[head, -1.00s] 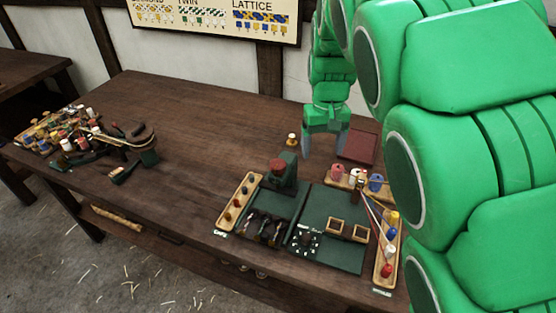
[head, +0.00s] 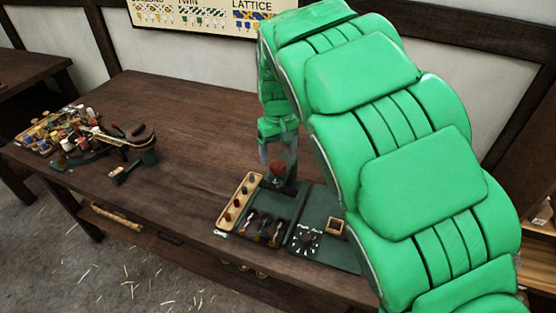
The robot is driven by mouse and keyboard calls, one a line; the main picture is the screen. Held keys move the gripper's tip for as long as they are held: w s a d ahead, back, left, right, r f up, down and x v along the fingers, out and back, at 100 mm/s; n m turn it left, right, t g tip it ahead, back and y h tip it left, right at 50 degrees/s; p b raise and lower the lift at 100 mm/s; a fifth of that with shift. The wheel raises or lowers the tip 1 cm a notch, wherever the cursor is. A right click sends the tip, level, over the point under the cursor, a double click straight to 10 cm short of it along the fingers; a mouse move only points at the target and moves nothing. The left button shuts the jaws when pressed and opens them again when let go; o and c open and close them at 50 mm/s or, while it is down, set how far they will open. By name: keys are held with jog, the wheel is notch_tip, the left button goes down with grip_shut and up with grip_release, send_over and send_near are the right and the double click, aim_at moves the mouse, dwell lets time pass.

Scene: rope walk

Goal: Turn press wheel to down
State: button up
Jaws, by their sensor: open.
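The dark green press (head: 284,184) stands at the back of the green tray unit on the bench. A red round part (head: 278,167) on its top looks like the press wheel, but its setting is too small to read. My gripper (head: 277,152) is open and points down, just above and behind the red part. Its left finger shows; the right finger is hard to make out. I cannot tell whether the fingers touch the wheel.
A wooden strip (head: 238,204) with several small pegs lies left of the tray. A black dial (head: 304,241) with white marks sits in front on the green board. My arm hides the right of the bench. Tools and spools crowd the far left; the bench middle is clear.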

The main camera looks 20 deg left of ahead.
aim_at(278, 163)
jog(key=shift+f, duration=1.85)
jog(key=shift+c, duration=0.2)
jog(key=c, duration=1)
